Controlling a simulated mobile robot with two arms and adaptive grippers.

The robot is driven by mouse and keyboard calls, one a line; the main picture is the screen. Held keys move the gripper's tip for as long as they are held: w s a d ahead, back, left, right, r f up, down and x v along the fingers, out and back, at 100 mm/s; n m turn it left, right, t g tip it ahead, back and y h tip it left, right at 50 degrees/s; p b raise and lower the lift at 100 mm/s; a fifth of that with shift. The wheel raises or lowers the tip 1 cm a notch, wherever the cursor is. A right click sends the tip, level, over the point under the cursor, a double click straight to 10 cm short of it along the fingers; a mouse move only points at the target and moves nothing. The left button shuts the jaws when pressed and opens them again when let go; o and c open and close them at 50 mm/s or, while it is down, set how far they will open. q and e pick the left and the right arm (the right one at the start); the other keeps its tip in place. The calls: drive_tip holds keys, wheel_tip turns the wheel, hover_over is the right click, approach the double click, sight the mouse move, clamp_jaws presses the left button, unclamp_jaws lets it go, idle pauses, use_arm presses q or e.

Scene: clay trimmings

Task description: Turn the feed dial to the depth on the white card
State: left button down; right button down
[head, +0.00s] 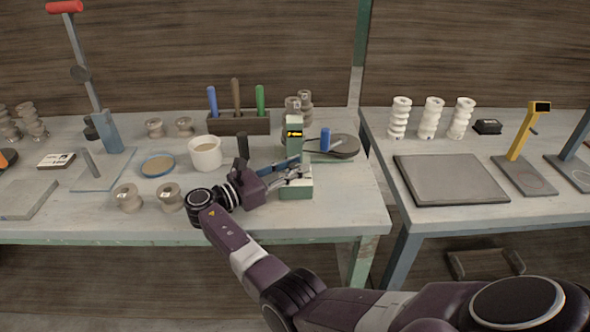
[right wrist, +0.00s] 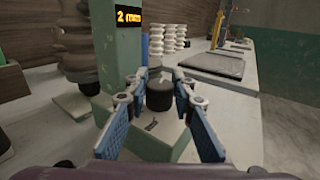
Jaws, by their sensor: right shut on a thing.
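The trimming machine is a green upright post (head: 294,148) on a pale green base, with a small yellow-lit display (head: 294,133) on its front. In the right wrist view the display (right wrist: 142,19) appears to read 2 mm. The feed dial (right wrist: 159,97) is a short black knob with a light mark on top, on the machine's base. My right gripper (right wrist: 160,88) is shut on the dial, one blue-padded finger each side. In the head view my right gripper (head: 299,173) hides the dial. A white card (head: 56,160) lies at the left; its print is too small to read.
A grey disc (head: 345,147) with a blue handle (head: 325,139) is right of the post. A white mug (head: 206,153) and several clay pieces (head: 128,197) stand to the left. A tool rack (head: 240,122) is behind. The front right bench corner is clear.

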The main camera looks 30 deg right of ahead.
sight(290, 169)
drive_tip(key=shift+r, duration=0.1)
drive_tip(key=c, duration=1.9)
unclamp_jaws()
drive_tip(key=shift+d, duration=0.1)
drive_tip(key=a, duration=0.7)
drive_tip(key=shift+s+a, duration=0.1)
drive_tip(key=shift+a, duration=0.15)
